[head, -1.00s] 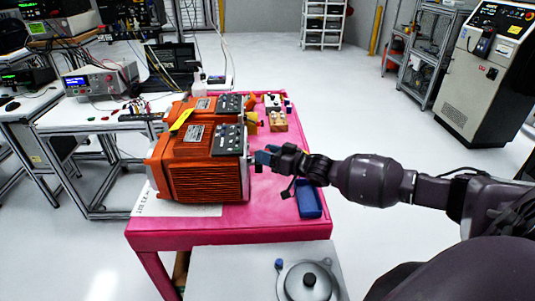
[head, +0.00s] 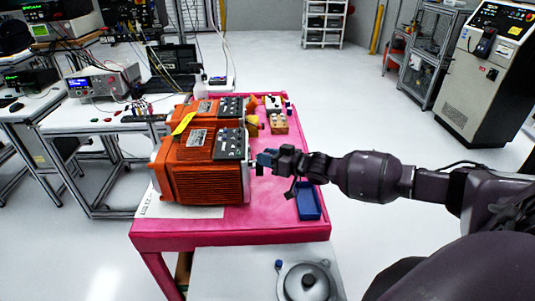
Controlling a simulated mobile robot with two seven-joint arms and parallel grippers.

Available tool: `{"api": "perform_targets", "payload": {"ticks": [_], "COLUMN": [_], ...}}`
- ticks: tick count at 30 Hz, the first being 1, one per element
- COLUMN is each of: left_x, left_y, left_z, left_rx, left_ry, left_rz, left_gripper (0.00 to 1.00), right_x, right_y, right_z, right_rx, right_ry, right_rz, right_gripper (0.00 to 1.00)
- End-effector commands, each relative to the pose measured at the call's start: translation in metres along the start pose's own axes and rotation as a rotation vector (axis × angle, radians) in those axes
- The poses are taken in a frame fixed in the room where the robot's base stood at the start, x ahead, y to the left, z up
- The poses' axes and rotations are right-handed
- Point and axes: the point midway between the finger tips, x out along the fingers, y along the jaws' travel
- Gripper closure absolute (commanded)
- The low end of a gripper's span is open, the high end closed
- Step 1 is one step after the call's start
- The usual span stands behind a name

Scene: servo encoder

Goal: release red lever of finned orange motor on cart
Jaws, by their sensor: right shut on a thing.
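The finned orange motor (head: 200,185) lies on the pink-topped cart (head: 270,232), its ribbed side facing me and a dark terminal block (head: 231,143) on its top right. A second orange motor (head: 206,106) stands close behind it. My right gripper (head: 263,160) is at the front motor's right end, beside a short light metal shaft. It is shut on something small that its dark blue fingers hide. I cannot make out the red lever; it may be behind the fingers. My left gripper is out of view.
A blue tray (head: 309,203) is on the cart below my right wrist. A small orange block with knobs (head: 279,123) sits at the back. A white sheet (head: 160,205) lies under the motor. A bench with instruments (head: 100,112) stands left; the cart's front strip is clear.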

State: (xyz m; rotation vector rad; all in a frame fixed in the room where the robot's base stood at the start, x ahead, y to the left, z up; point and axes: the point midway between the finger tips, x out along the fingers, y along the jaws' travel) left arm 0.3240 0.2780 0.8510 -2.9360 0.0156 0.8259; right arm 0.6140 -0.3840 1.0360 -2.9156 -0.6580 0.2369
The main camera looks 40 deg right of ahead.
Motion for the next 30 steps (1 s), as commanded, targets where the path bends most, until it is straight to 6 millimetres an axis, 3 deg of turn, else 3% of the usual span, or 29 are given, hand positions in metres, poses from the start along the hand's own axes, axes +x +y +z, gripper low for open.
{"api": "perform_targets", "payload": {"ticks": [7,8,11,22,30], "left_x": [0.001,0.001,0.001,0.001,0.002], "left_y": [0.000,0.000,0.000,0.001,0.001], "left_z": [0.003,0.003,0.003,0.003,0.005], "left_rx": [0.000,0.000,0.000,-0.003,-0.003], "left_ry": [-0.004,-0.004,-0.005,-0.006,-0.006], "left_rz": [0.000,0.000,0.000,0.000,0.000], "left_gripper": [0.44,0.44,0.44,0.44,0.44], "right_x": [0.001,0.001,0.001,-0.003,-0.036], "right_y": [0.005,0.005,0.004,0.002,0.002], "right_z": [-0.007,-0.007,-0.007,-0.003,-0.001], "right_rx": [-0.009,-0.009,-0.007,-0.003,-0.002], "right_ry": [0.010,0.011,0.011,0.006,0.003], "right_rz": [0.006,0.006,0.005,0.002,0.003], "right_gripper": [0.96,0.68,0.53,0.53,0.53]}}
